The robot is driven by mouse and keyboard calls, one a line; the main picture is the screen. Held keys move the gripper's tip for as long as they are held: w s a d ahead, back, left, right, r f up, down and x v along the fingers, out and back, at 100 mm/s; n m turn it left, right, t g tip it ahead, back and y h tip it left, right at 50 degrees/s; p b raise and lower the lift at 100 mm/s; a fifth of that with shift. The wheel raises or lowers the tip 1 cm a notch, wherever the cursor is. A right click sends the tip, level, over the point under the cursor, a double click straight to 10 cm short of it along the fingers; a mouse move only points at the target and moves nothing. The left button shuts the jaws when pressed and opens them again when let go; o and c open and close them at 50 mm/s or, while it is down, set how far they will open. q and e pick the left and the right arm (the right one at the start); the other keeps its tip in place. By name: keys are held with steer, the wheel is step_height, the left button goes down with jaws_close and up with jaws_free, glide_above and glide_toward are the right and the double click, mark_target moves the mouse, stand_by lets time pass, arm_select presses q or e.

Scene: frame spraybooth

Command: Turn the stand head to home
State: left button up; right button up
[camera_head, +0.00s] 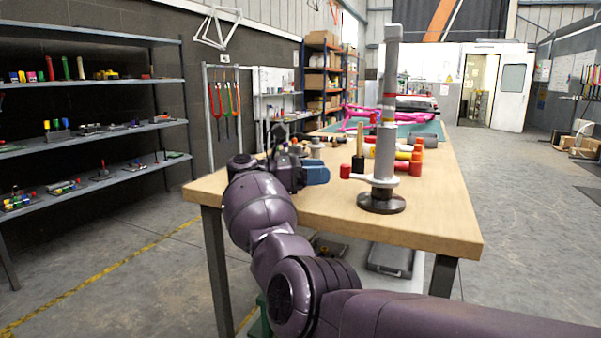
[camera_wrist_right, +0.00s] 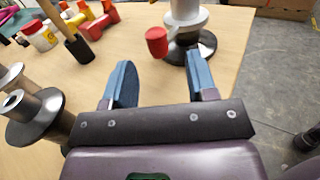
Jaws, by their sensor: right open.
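The stand (camera_head: 383,160) is a tall grey post on a round black base (camera_head: 381,203), upright near the table's right front. A pale collar low on the post carries an arm with a red knob (camera_head: 345,171) pointing left. In the right wrist view the red knob (camera_wrist_right: 157,42) lies just beyond and between my fingertips, not touching them; the stand's lower part (camera_wrist_right: 187,20) is behind it, its top cut off. My right gripper (camera_head: 314,172) has blue fingers, open and empty, left of the knob; it also shows in the wrist view (camera_wrist_right: 160,60). My left gripper is not in view.
Grey spool-like parts (camera_wrist_right: 35,115) stand left of my gripper. The front right tabletop is clear.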

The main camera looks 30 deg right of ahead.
steer(key=v, duration=0.3)
steer(key=shift+w+a, duration=0.1)
steer(key=shift+a, duration=0.1)
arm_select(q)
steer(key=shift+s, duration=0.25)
arm_select(e)
steer(key=shift+w+a, duration=0.1)
steer(key=shift+a, duration=0.4)
